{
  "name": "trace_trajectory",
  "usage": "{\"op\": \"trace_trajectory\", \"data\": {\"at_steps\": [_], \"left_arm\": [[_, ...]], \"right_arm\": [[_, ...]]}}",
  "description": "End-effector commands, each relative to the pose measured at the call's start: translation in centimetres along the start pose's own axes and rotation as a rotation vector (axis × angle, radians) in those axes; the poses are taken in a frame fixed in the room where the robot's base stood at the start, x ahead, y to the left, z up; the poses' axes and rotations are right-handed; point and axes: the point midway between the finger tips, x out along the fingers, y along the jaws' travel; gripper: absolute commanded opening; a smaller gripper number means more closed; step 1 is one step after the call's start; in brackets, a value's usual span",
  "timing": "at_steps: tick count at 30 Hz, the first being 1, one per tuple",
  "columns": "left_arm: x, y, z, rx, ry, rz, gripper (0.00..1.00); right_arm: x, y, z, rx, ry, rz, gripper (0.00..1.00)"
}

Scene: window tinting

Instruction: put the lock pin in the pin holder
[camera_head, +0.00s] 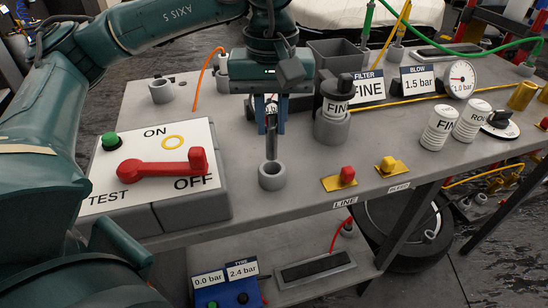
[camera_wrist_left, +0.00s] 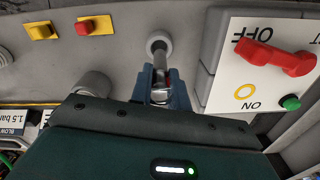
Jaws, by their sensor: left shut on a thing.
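My left gripper (camera_head: 269,130) points down over the table with its blue fingers shut on the grey lock pin (camera_head: 271,146). The pin hangs upright, its lower end at the far rim of a round grey cup (camera_head: 272,183), which looks like the pin holder. I cannot tell whether the tip is above the opening or just inside it. In the left wrist view, the gripper (camera_wrist_left: 162,82) holds the pin in line with the cup (camera_wrist_left: 158,39). The fingers hide part of the pin. My right gripper is not in view.
A switch box (camera_head: 105,178) with a red lever stands left of the cup. A red valve handle (camera_head: 346,175) and a yellow one (camera_head: 388,163) sit right.

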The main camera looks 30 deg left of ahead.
Motion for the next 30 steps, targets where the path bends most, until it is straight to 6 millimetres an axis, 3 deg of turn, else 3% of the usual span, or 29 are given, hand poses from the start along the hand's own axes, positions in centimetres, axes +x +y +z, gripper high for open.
{"op": "trace_trajectory", "data": {"at_steps": [15, 26, 27, 30], "left_arm": [[5.8, 0.0, 0.0, -0.004, 0.000, 0.001, 0.00], [6.4, 0.0, 0.0, -0.003, 0.001, 0.002, 0.00], [6.3, 0.0, 0.0, -0.003, 0.001, 0.002, 0.19], [6.2, 0.0, 0.0, -0.003, 0.001, 0.001, 0.27]], "right_arm": [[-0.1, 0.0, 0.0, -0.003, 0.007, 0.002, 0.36], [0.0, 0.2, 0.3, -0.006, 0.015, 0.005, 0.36], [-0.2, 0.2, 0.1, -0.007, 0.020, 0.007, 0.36], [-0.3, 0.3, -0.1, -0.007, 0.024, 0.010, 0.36]]}}
